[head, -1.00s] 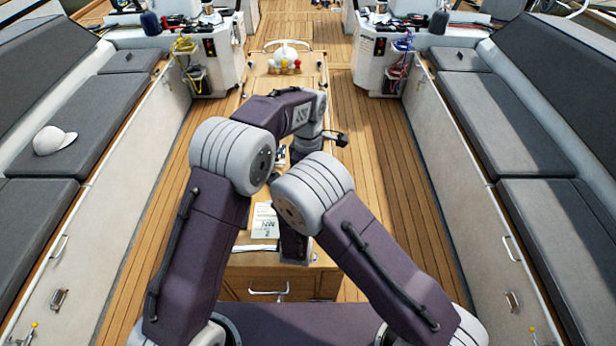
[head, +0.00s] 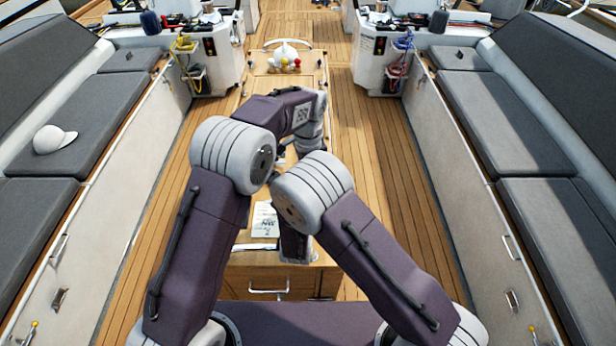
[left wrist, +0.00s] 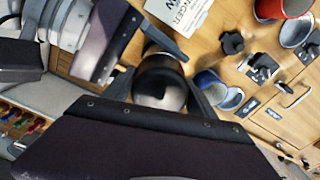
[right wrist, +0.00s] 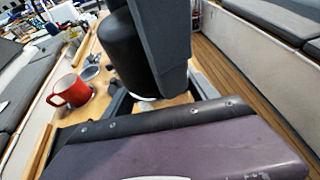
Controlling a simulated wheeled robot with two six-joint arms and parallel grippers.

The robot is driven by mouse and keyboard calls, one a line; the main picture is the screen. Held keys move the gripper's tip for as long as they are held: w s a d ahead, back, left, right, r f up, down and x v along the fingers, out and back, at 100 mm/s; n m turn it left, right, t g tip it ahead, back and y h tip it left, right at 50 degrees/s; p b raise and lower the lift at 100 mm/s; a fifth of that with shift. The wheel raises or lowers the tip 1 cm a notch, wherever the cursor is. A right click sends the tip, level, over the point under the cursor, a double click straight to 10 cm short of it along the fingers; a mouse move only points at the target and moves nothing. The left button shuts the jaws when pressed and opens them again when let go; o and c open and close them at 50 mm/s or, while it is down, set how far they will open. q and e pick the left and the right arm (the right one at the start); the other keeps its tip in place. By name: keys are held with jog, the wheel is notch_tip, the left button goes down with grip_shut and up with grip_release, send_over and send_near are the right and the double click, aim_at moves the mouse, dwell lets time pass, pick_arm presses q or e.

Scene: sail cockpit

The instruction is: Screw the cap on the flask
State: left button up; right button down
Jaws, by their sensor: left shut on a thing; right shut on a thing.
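In the left wrist view a dark round piece with a greyish, shiny end, seemingly the cap (left wrist: 161,88), sits between the fingers of my left gripper (left wrist: 160,100). In the right wrist view a large black cylinder (right wrist: 133,48), apparently the same piece, stands upright beside a dark grey finger. Below it a small pale patch, possibly the flask (right wrist: 146,103), shows between the fingers of my right gripper (right wrist: 160,98). Most of the flask is hidden, so I cannot tell how the cap sits on it. Both grippers are hidden behind my arms in the head view.
A wooden table (head: 240,262) holds a printed sheet (head: 265,220). A red mug (right wrist: 72,91) and a metal cup (right wrist: 89,67) stand close by. A blue cup (left wrist: 211,86) and a small black knob-like piece (left wrist: 232,42) show in the left wrist view. Benches flank both sides.

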pick_arm(q)
jog(key=m, duration=0.3)
jog(key=shift+m, duration=0.4)
jog(key=o, duration=1.5)
jog(key=shift+o, duration=0.2)
jog(key=shift+r, duration=2.3)
jog(key=shift+c, duration=0.5)
